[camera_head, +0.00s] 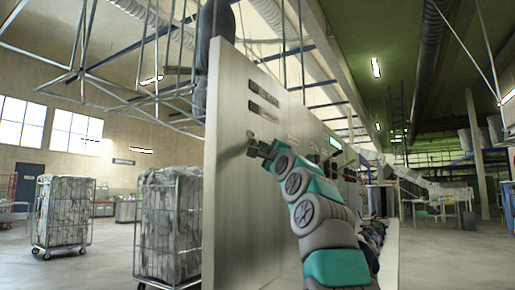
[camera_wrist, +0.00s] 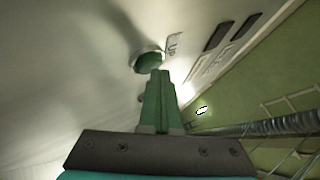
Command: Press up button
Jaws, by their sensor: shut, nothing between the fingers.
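The up button (camera_wrist: 148,61) is a round green button with a pale rim on the light wall panel, next to a label (camera_wrist: 174,45) that appears to read "Up" in the wrist view. My gripper (camera_wrist: 159,74) is shut and empty, its green fingertips right at the button's lower edge in that view. I cannot tell whether they touch it. In the head view my gripper (camera_head: 252,146) reaches the face of the grey panel (camera_head: 233,210), and the button there is too small or hidden to make out.
Dark rectangular plates (camera_head: 264,102) sit on the panel above my gripper. Two wire cage carts (camera_head: 168,225) with wrapped loads stand left of the panel. Open floor lies at the far left.

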